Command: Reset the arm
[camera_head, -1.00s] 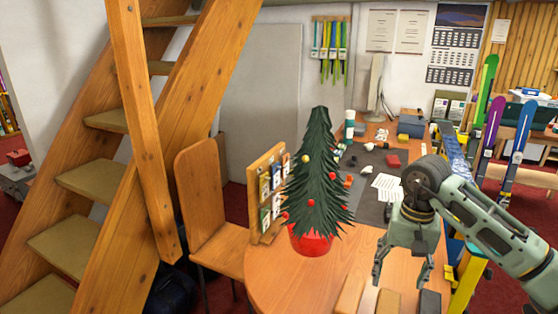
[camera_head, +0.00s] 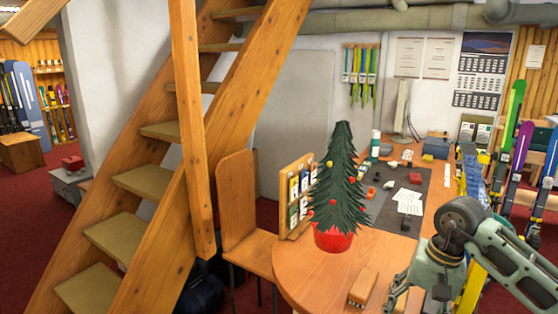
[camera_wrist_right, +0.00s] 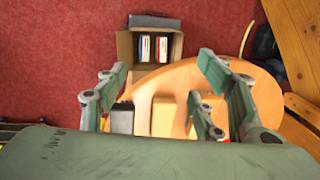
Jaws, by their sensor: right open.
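My right arm comes in from the right in the head view. Its gripper (camera_head: 397,295) hangs over the right front part of the round-ended wooden table (camera_head: 300,268), partly cut off by the lower edge. In the right wrist view the right gripper (camera_wrist_right: 162,98) has its fingers spread wide with nothing between them. Below the fingers are the table end, a dark block (camera_wrist_right: 122,119) and light wooden blocks (camera_wrist_right: 165,117). My left gripper does not show.
A small tree in a red pot (camera_head: 333,237) stands on the table beside a card rack (camera_head: 296,195). A wooden block (camera_head: 362,287) lies near the front. A chair (camera_head: 240,210) and wooden stairs (camera_head: 150,190) are left. An open cardboard box (camera_wrist_right: 124,45) stands on the red floor.

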